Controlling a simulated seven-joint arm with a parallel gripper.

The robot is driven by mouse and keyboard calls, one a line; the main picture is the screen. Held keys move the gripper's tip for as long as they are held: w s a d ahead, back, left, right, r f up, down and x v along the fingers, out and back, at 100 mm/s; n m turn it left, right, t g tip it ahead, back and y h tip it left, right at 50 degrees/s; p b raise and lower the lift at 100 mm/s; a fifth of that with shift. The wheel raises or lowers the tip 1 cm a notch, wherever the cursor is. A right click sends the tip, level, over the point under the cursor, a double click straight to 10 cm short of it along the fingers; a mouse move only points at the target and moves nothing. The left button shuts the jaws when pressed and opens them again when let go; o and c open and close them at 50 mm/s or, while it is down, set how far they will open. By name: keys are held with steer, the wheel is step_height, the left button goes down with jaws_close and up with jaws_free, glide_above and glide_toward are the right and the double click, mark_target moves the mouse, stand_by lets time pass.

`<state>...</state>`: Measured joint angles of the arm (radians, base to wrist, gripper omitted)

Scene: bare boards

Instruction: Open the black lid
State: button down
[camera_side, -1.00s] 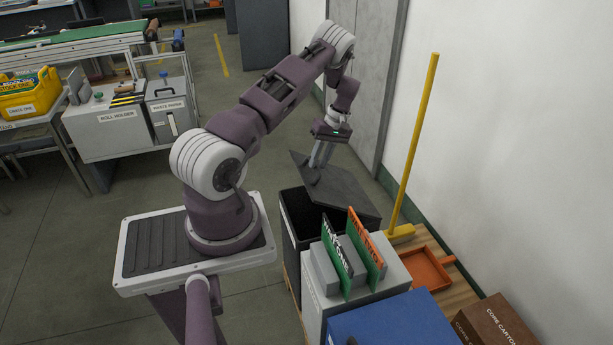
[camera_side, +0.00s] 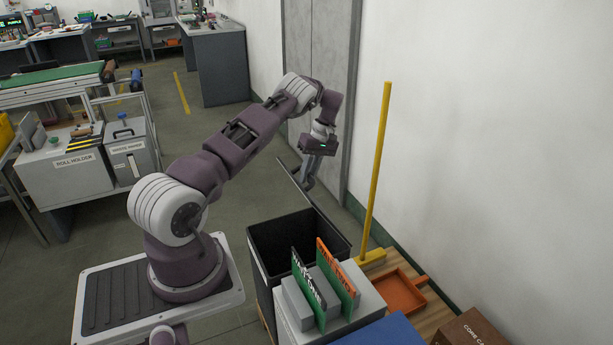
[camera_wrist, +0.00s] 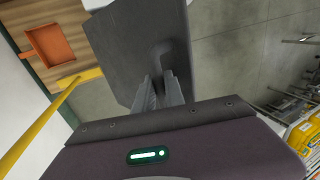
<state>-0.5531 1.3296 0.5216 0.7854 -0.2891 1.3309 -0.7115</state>
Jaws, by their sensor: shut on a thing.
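The black lid (camera_side: 293,182) is a dark flat plate, seen nearly edge-on and steeply tilted in the side view. It is raised behind the open black bin (camera_side: 290,236); I cannot tell whether its lower edge touches the rim. My gripper (camera_side: 307,182) is shut on the lid's handle. In the wrist view the lid (camera_wrist: 120,45) fills the upper middle, and its bent handle (camera_wrist: 161,56) sits between the fingertips of my gripper (camera_wrist: 160,82). The bin's mouth is uncovered and its dark inside shows.
A grey box with green and orange upright boards (camera_side: 337,278) stands against the bin's near side. A yellow broom (camera_side: 377,175) leans by the wall. An orange dustpan (camera_side: 401,292) lies on wooden boards (camera_side: 432,308). Clear floor (camera_side: 215,135) lies beyond the bin.

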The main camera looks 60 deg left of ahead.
steer(key=shift+w+d+f, duration=0.15)
steer(key=shift+d+f, duration=0.05)
steer(key=shift+d, duration=0.05)
steer(key=c, duration=1.4)
jaws_free()
steer(key=shift+a+r, duration=0.1)
steer(key=shift+r, duration=0.25)
steer(key=v, duration=0.6)
steer(key=shift+r, duration=0.25)
steer(key=shift+c, duration=0.3)
